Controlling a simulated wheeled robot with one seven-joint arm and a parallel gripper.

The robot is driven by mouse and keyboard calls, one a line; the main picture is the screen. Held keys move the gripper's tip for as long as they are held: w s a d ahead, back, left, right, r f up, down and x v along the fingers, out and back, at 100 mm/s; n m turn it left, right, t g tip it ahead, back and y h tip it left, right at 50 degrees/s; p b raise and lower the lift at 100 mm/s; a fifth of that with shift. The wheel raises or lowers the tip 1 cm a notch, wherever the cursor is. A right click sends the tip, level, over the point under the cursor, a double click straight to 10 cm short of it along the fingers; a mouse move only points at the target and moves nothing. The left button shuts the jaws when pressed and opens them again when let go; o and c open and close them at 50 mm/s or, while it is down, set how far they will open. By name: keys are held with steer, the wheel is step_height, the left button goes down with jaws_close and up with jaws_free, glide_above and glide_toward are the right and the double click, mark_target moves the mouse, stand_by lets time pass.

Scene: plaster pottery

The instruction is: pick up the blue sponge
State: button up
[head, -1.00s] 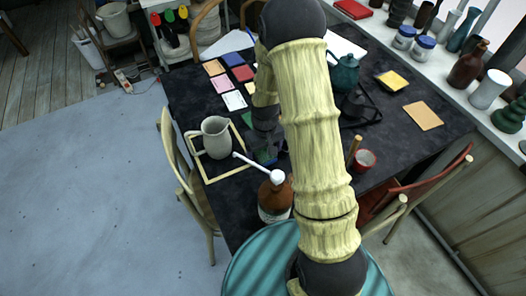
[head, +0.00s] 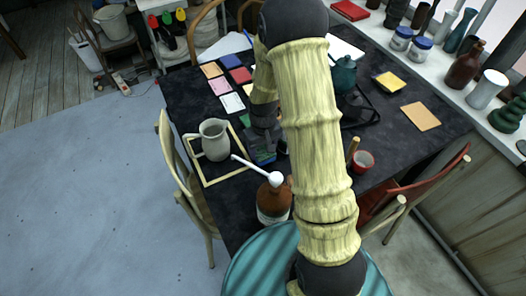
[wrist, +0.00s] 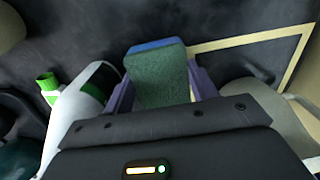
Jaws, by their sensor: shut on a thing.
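The blue sponge (wrist: 160,76), with a green face and a blue edge, sits between the two purple fingers of my gripper (wrist: 160,92) in the wrist view. The fingers are shut on its sides. In the head view my gripper (head: 264,140) is over the dark table, right of the grey jug, and the sponge (head: 265,157) shows below it, partly hidden by the gripper. I cannot tell whether the sponge touches the table.
A red cup (head: 362,160) and teal teapot (head: 344,72) are to the right.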

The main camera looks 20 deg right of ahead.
mark_target(263, 150)
step_height(263, 150, up, 8)
steer(key=shift+r, duration=0.1)
stand_by(0.5)
steer(key=shift+o, duration=1.2)
steer(key=shift+c, duration=0.5)
